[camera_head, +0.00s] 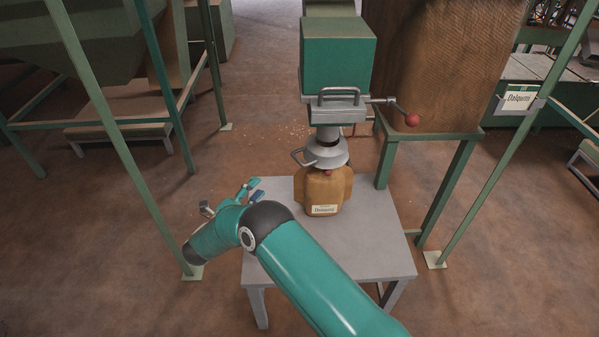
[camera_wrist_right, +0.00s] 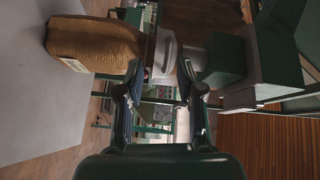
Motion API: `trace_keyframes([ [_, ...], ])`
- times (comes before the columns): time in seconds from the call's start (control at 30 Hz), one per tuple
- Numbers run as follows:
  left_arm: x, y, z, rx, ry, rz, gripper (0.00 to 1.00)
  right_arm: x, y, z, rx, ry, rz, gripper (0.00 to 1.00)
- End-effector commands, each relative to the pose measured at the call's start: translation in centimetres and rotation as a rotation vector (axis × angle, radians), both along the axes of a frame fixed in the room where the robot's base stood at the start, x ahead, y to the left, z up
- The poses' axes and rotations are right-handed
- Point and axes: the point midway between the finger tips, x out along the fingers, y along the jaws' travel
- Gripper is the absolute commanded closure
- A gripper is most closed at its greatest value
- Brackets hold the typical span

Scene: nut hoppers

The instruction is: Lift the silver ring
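The silver ring (camera_head: 328,154) is a pale metal collar with a side loop handle. It sits around the spout under the green hopper, at the top of a brown sack (camera_head: 323,190) with a "Dalquens"-like label. The sack stands upright on a grey table. In the right wrist view the ring (camera_wrist_right: 165,52) appears beyond the fingertips, beside the sack (camera_wrist_right: 95,42). My right gripper (camera_head: 252,192) is left of the sack, above the table's left edge, apart from both sack and ring. Its fingers (camera_wrist_right: 158,78) are spread and empty. My left gripper is not in view.
The green hopper box (camera_head: 338,55) has a metal handle (camera_head: 338,95) and a red-knobbed lever (camera_head: 411,119) on its right. The grey table (camera_head: 375,245) is clear in front. Green frame posts (camera_head: 110,125) stand left and right. A brown panel (camera_head: 435,65) stands behind.

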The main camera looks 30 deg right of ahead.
Motion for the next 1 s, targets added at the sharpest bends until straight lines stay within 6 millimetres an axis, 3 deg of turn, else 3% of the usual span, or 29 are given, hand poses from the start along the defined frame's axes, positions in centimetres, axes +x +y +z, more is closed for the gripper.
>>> trace_keyframes([
  [0.03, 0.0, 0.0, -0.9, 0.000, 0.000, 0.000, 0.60, -0.6, 0.3, 0.0, 0.004, -0.065, -0.068, 0.63],
  [0.17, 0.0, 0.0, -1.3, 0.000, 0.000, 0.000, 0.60, -2.0, 0.5, 0.9, 0.009, -0.161, -0.182, 0.63],
  [0.37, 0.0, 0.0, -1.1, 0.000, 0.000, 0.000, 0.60, -2.1, -0.7, 1.4, 0.009, -0.184, -0.214, 0.63],
  [1.0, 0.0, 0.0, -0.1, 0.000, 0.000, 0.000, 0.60, 0.8, -13.0, 1.9, 0.009, -0.183, -0.212, 0.63],
])
